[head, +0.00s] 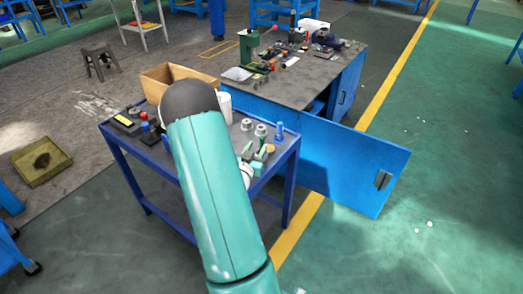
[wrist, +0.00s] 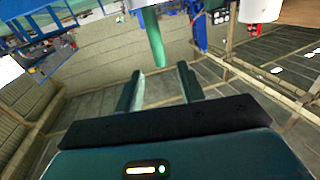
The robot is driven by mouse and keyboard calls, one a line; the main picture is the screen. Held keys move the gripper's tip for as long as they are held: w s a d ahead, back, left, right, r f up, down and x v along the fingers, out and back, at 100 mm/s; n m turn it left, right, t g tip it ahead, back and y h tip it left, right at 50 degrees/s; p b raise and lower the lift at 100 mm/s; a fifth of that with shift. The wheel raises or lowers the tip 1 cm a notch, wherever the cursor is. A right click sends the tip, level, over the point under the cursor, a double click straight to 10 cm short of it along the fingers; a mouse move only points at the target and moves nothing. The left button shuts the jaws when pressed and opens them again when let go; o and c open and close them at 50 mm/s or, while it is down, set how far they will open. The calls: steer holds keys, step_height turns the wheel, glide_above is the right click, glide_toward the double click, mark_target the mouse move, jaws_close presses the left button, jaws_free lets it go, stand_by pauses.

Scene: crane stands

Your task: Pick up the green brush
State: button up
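My gripper (wrist: 160,70) is open in the wrist view, with its two dark teal fingers apart and nothing between them. No brush shows clearly in either view. In the head view, small green parts (head: 257,166) show just right of my arm over the table's right end. I cannot tell whether they are the brush or part of my gripper. The blue-framed table (head: 210,188) holds several small items. My arm hides the middle of its top. In the wrist view, a green upright shape (wrist: 154,38) lies beyond the fingers. I cannot tell what it is.
A wooden box (head: 176,73), grey metal rings (head: 261,130) and a blue part (head: 279,132) are on the table. A cluttered blue workbench (head: 305,90) stands behind, its blue door (head: 350,168) swung open to the right.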

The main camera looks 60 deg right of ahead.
mark_target(261, 141)
steer(key=shift+w+d+f, duration=0.1)
steer(key=shift+w+d, duration=0.1)
steer(key=shift+d, duration=1.35)
steer(key=shift+w+d+f, duration=0.1)
steer(key=shift+w+d, duration=0.05)
steer(key=shift+d, duration=1.4)
jaws_close()
